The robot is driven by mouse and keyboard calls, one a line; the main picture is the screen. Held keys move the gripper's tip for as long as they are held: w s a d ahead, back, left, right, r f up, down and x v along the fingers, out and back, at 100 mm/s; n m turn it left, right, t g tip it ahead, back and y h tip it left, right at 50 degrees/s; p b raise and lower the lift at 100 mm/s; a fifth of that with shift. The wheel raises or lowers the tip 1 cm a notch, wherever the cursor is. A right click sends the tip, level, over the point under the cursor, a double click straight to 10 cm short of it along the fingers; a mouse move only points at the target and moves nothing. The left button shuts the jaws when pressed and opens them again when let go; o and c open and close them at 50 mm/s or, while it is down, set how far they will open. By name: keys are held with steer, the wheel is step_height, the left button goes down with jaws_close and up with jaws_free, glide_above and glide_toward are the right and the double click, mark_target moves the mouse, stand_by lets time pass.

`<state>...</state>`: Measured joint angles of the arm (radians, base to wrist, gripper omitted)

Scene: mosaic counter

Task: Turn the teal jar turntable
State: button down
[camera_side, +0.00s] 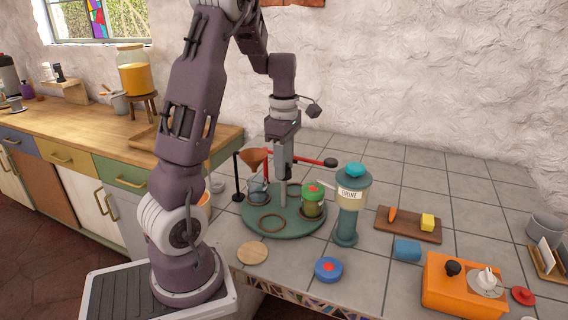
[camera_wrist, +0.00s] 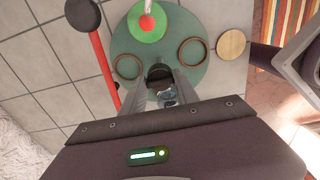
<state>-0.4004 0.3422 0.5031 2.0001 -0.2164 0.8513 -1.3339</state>
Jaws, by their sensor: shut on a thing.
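The teal turntable (camera_side: 293,228) stands on the tiled counter, and its teal top (camera_wrist: 158,47) shows beneath my gripper in the wrist view. A green jar with a red-and-green lid (camera_side: 313,202) stands in a ring on its right; the lid (camera_wrist: 147,22) is at the top of the wrist view. A clear bluish jar (camera_side: 258,194) stands at the left under a copper funnel. Two empty rings show, a front one (camera_side: 272,223) and another partly hidden. My gripper (camera_wrist: 161,86) points down over the turntable's middle, shut on a dark central piece (camera_wrist: 160,73), mostly hidden by the fingers.
A red rod with a black knob (camera_side: 330,162) reaches out close beside my gripper. The funnel (camera_side: 254,157) hangs from a black stand. A teal dispenser (camera_side: 348,205) stands right of the turntable.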

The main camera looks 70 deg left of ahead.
steer(key=shift+n, duration=6.9)
steer(key=shift+w+n, duration=0.1)
steer(key=shift+n, duration=2)
steer(key=c, duration=0.9)
jaws_free()
